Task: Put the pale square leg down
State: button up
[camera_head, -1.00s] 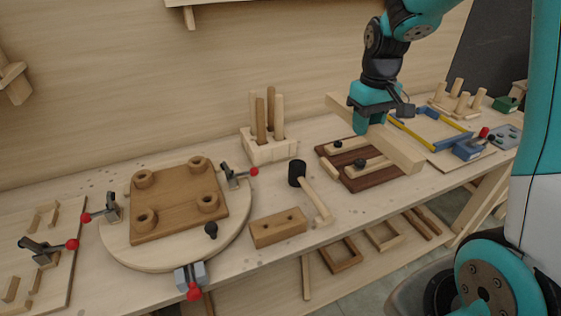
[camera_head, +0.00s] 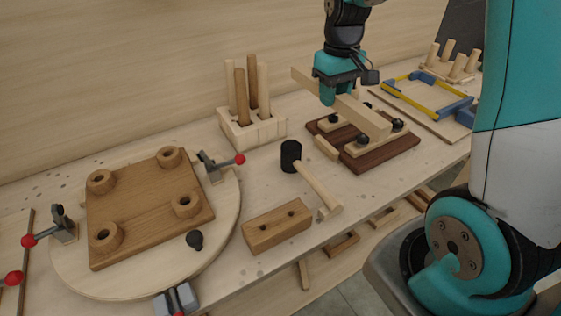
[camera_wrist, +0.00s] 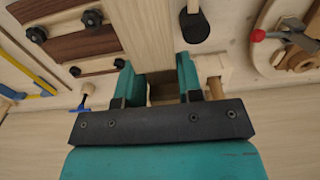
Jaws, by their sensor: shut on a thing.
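My gripper (camera_head: 337,96) is shut on the pale square leg (camera_head: 365,116), a long pale wooden bar. In the head view the leg points from back left to front right, in front of part of the dark striped jig board (camera_head: 375,158); the gap below it is hard to judge. In the wrist view the leg (camera_wrist: 146,30) runs up the picture from between the fingers of my gripper (camera_wrist: 158,75). The jig board (camera_wrist: 85,44) with black knobs lies to its left there. The leg's far end is partly hidden by my gripper.
A block rack (camera_head: 250,133) with several upright legs stands at the back. A black-headed mallet (camera_head: 291,156) and a two-holed wooden block (camera_head: 277,226) lie in front. The seat (camera_head: 145,208) is on a round board at left. A blue-and-yellow frame (camera_head: 425,95) lies right.

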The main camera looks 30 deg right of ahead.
aim_at(323, 173)
notch_tip(323, 173, down, 3)
jog(key=shift+b, duration=0.8)
notch_tip(323, 173, down, 20)
jog(key=shift+d+r+p, duration=0.1)
jog(key=shift+r+p, duration=0.15)
jog(key=shift+p, duration=0.9)
jog(key=shift+f, duration=0.15)
jog(key=o, duration=1)
